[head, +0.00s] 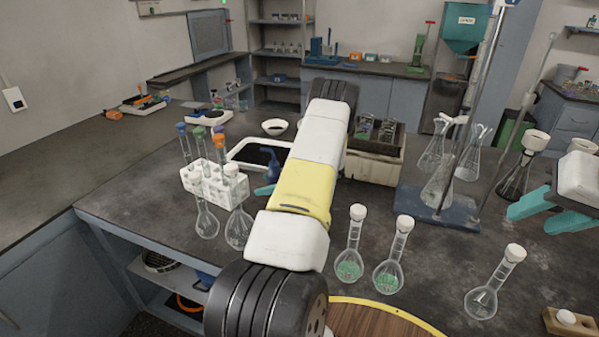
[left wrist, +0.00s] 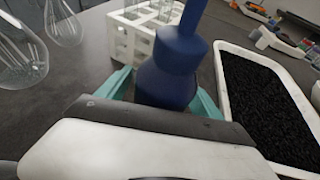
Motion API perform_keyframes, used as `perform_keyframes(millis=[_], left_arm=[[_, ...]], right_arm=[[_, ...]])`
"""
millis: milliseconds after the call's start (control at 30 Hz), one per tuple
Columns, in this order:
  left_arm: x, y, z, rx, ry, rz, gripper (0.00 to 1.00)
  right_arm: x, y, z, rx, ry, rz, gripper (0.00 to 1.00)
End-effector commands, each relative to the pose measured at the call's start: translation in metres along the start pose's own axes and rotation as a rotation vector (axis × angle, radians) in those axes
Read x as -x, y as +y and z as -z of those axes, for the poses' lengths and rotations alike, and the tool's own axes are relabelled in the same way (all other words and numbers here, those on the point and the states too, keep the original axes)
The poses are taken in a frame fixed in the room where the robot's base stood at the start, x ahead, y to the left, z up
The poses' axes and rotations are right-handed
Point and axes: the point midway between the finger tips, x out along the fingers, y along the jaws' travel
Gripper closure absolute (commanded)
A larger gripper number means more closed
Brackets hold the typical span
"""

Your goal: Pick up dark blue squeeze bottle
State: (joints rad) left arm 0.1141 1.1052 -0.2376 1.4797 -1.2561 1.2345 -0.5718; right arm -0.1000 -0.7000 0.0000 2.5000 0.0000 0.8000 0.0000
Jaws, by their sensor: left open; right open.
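The dark blue squeeze bottle (head: 271,166) stands on the bench beside a white tray, partly hidden by my left arm in the head view. In the left wrist view the bottle (left wrist: 171,72) is upright and close, with its top cut off by the frame. My left gripper (left wrist: 160,97) is open, with one teal finger on each side of the bottle; I cannot tell whether they touch it. In the head view only a teal tip of the left gripper (head: 265,190) shows. My right gripper (head: 550,207) is open and empty at the right, near glassware.
A white tube rack (head: 213,186) stands left of the bottle. The white tray (head: 241,165) of black granules is just behind. Flasks with green contents (head: 349,262) stand near the front edge, and a stand with glass flasks (head: 435,212) is at the right.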

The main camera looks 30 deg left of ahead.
Motion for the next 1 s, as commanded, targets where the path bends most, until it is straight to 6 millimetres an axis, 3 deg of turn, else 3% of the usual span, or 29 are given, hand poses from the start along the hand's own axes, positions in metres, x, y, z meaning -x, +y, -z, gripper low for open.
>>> perform_keyframes(millis=[133,300,667,767,1000], left_arm=[[0.001,0.0,0.0,0.0,0.001,0.001,0.27],[0.001,0.0,0.0,0.001,0.001,0.0,0.6],[0.002,-0.001,-0.003,0.002,0.0,0.001,0.63],[0.006,-0.001,-0.013,0.005,0.0,0.001,0.63],[0.025,-0.001,-0.057,0.005,0.0,0.002,0.63]], right_arm=[[0.0,0.0,0.0,0.0,0.0,0.0,0.58],[0.0,0.0,0.0,0.0,0.0,0.0,0.58],[0.0,0.0,0.0,0.0,0.0,0.0,0.58],[0.0,0.0,0.0,0.0,0.0,0.0,0.58],[0.0,0.0,0.0,0.0,0.0,0.0,0.58]])
